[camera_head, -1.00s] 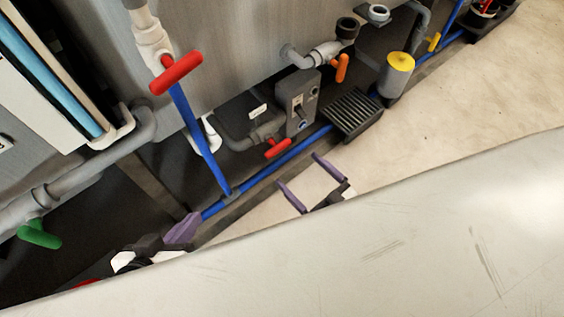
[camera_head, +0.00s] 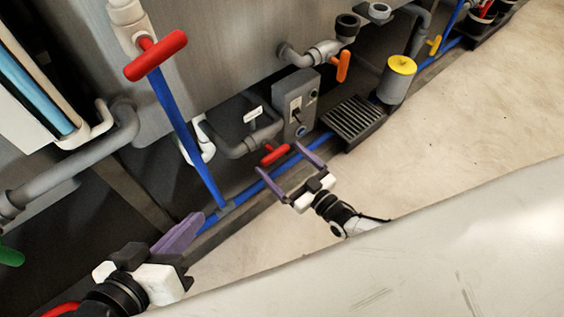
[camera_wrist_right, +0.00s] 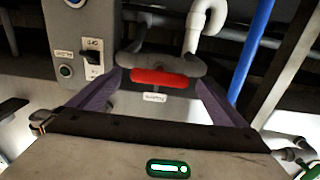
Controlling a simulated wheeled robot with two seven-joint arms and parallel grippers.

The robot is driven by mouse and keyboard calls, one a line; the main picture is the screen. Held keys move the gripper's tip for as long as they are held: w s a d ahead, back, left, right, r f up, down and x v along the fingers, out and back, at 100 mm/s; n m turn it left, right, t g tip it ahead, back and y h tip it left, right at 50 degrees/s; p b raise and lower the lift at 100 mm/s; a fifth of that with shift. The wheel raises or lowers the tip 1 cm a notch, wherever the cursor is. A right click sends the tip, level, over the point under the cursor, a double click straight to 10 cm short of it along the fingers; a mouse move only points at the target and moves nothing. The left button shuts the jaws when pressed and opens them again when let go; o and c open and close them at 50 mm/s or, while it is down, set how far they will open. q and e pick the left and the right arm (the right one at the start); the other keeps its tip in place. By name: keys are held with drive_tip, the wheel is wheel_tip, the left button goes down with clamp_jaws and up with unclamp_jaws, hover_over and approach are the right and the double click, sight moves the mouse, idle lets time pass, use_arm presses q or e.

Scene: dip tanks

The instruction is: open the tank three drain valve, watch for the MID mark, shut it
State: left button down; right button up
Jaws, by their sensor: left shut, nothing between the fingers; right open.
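A low valve with a red handle (camera_head: 275,154) sits on a grey pipe under the tank wall. In the right wrist view the red handle (camera_wrist_right: 160,77) lies crosswise, with a small label below it, too small to read. My right gripper (camera_head: 278,158) is open, its purple fingers pointing at this handle and spanning it; contact cannot be told. My left gripper (camera_head: 196,220) is shut and empty, near the lower end of the blue pipe. A larger red handle (camera_head: 156,56) is on the white valve above. I cannot make out a MID mark or tank number.
A grey switch box (camera_head: 296,104) stands beside the low valve, with a floor grate (camera_head: 353,120) to its right. An orange handle (camera_head: 342,66) and a yellow-topped canister (camera_head: 398,78) are further right. A pale surface (camera_head: 430,250) fills the lower right.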

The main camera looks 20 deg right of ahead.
drive_tip(key=shift+w+a, duration=0.1)
drive_tip(key=shift+w, duration=0.15)
drive_tip(key=c, duration=1)
drive_tip(key=shift+c, duration=0.2)
